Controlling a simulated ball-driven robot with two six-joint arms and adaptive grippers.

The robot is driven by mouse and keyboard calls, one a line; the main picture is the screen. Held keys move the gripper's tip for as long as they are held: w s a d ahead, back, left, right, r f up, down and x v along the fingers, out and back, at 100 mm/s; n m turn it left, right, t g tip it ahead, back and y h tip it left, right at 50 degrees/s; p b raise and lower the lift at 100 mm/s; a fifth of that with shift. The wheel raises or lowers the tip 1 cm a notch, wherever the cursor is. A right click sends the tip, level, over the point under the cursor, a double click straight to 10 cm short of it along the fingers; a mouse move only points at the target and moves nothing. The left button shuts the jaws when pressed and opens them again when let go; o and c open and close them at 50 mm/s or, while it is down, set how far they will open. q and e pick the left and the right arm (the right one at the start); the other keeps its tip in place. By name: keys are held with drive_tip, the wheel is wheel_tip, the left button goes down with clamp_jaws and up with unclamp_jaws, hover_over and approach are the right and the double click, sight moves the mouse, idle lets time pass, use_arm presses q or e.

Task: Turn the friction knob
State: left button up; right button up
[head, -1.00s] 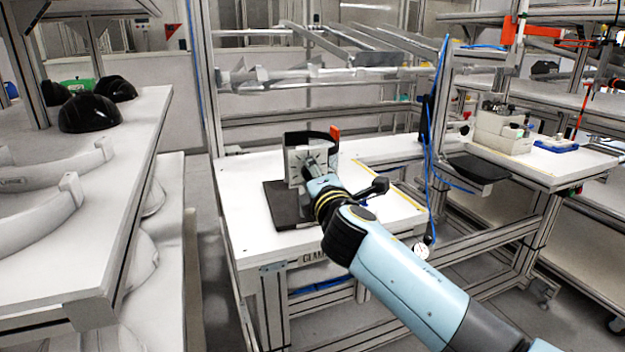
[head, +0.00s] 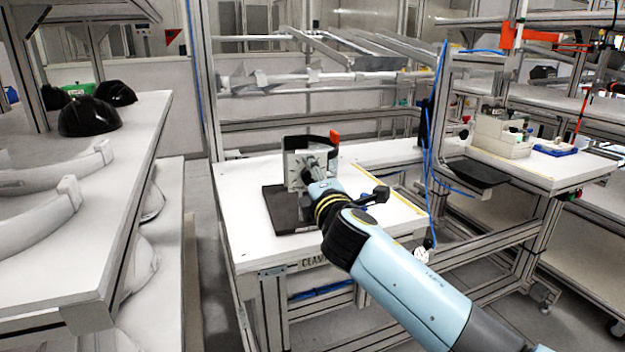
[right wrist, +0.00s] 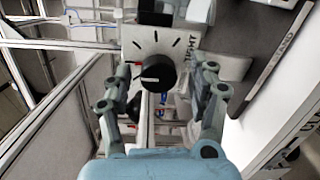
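The friction knob (right wrist: 155,72) is a round black knob with a white pointer line, on a white panel with black tick marks (right wrist: 158,40) in the right wrist view. In the head view the panel (head: 291,164) stands upright on a black base (head: 281,212) on a white table. My right gripper (head: 310,172) is in front of the panel and hides most of the knob there. In the right wrist view my right gripper (right wrist: 158,78) is open, one finger on each side of the knob, with gaps visible. My left gripper is not in view.
A black curved band with an orange-red tab (head: 334,136) is behind the panel. A black lever-like part (head: 380,193) shows beside my right arm. A white shelf with black helmet shells (head: 89,116) is at left. The white table (head: 245,222) is clear around the base.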

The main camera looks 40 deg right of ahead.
drive_tip(key=v, duration=1.2)
drive_tip(key=shift+d, duration=0.1)
